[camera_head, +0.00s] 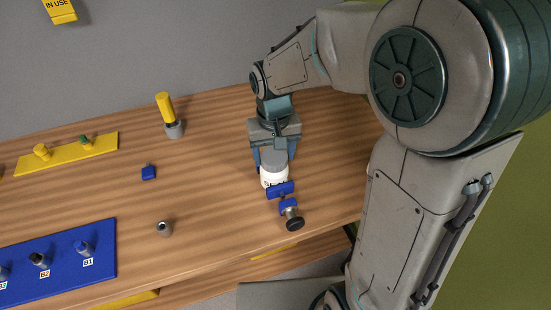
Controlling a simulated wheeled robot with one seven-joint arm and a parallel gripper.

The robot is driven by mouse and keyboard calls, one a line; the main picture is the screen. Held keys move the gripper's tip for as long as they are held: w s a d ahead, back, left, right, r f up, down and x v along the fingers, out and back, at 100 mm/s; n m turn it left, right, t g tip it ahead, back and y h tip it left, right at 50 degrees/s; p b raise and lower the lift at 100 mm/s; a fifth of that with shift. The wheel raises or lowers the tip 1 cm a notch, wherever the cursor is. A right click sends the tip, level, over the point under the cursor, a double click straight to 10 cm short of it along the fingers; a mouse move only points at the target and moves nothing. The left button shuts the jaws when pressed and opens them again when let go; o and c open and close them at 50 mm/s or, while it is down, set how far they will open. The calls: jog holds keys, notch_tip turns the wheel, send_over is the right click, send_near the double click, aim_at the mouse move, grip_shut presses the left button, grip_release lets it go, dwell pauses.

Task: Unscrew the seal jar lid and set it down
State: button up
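The seal jar (273,179) stands on the wooden bench, right of the middle, with a white band of partly covered dark lettering. My gripper (273,158) points down over the jar's top, one finger on each side. A grey round part, likely the lid (272,157), shows between the fingers. I cannot tell whether the fingers touch it or stand slightly apart. A blue clamp (280,190) with a dark knob (295,223) is in front of the jar and hides part of its base.
The wooden bench (205,200) has free room left of the jar. A blue rack (60,262) and yellow board (66,153) lie farther left.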

grip_shut()
dwell(0.4)
jog(key=shift+n, duration=2.9)
jog(key=shift+r, duration=0.1)
jog(key=shift+n, duration=2.9)
jog(key=shift+r, duration=0.15)
